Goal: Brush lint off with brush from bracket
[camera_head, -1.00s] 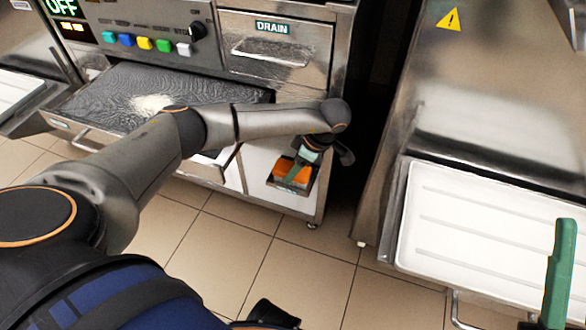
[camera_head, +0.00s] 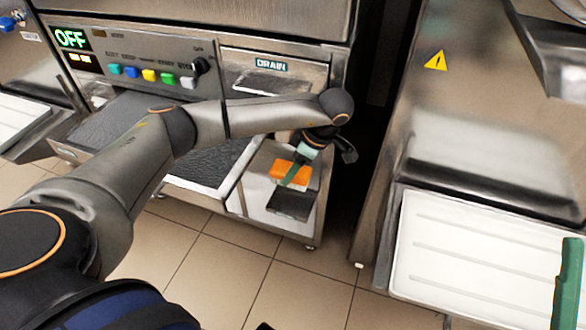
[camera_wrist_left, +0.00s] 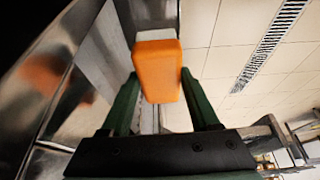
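The brush shows as an orange block (camera_head: 289,172) just above a dark open bracket (camera_head: 290,204) on the front of the machine at the lower right. My left gripper (camera_head: 296,173) has its green fingers on the brush. The dark mesh screen (camera_head: 212,162) of the pulled-out drawer lies left of the brush, partly behind my left arm. The lint on it is hidden now. My right gripper (camera_head: 567,285) shows only one green finger at the right edge.
The DRAIN drawer (camera_head: 268,83) is above the bracket. A control panel with an OFF display (camera_head: 70,39) and coloured buttons is at the upper left. A white ribbed tray (camera_head: 465,260) stands on the right, past a dark gap. Tiled floor lies in front.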

